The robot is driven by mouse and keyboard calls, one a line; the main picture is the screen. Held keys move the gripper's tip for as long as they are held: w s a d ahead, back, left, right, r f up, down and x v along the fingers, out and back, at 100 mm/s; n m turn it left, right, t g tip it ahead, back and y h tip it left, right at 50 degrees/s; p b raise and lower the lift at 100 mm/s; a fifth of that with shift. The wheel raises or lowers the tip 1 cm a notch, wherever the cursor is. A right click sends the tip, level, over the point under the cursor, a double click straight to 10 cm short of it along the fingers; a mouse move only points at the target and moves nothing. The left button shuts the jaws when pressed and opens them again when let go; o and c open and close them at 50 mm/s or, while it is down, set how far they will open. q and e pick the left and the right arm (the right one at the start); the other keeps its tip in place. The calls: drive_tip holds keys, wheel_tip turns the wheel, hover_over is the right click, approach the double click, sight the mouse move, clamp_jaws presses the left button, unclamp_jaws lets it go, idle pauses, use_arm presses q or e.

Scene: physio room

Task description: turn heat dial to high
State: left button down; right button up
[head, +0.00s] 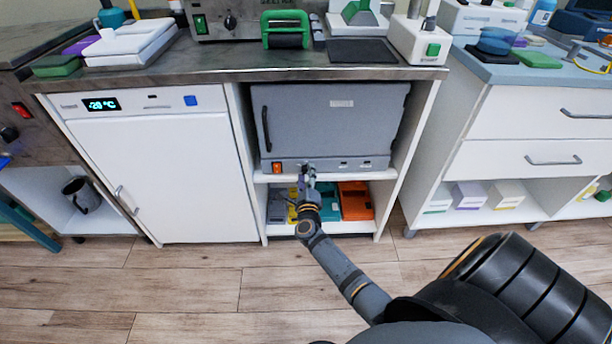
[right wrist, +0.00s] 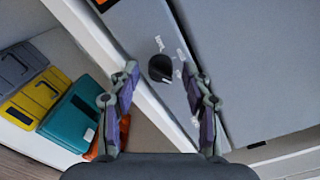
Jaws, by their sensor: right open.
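The heat dial (right wrist: 160,68) is a round black knob on the grey panel in the right wrist view, with small white markings beside it. Its pointer direction is too small to tell. It belongs to the grey oven-like unit (head: 330,118) in the shelf bay, whose lower panel carries an orange switch (head: 277,167). My right gripper (right wrist: 160,74) is open, with its two fingertips on either side of the dial; contact cannot be told. In the head view my right gripper (head: 308,172) is in front of the lower panel and hides the dial. My left gripper is not in view.
A white shelf edge (head: 345,175) runs just below the unit. Under it stand several coloured cases, including a teal one (right wrist: 72,117) and an orange one (head: 355,202). A white freezer-like cabinet (head: 160,170) is at left. The wooden floor in front is clear.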

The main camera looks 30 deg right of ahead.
drive_tip(key=v, duration=0.7)
drive_tip(key=shift+s+a, duration=0.2)
drive_tip(key=shift+s, duration=0.1)
